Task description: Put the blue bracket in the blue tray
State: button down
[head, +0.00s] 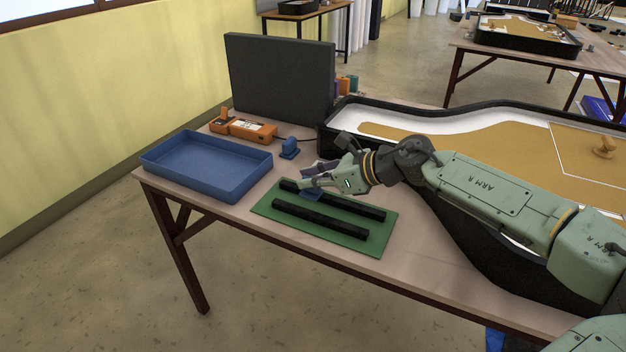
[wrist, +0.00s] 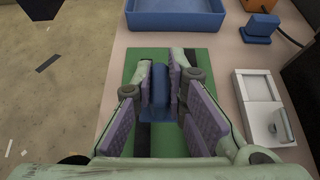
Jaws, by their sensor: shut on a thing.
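The blue tray (head: 183,186) is shallow and empty at the left end of the table. It also shows at the top of the wrist view (wrist: 175,23). My gripper (head: 308,181) is over the green mat, to the right of the tray. In the wrist view its purple-padded fingers (wrist: 160,84) stand on either side of the upright part of a blue bracket (wrist: 159,88) and are shut on it. In the head view the bracket (head: 312,194) is partly hidden by the fingers. I cannot tell whether it touches the mat or the black bars.
The green mat (head: 378,238) carries two black bars (head: 320,219). A second blue piece (head: 289,149) stands behind it, near an orange device (head: 252,129). A dark panel (head: 280,80) rises at the back. A white device (wrist: 262,105) lies right of the mat.

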jog(key=shift+r, duration=0.1)
jog(key=shift+r+p, duration=1)
jog(key=shift+r, duration=1.4)
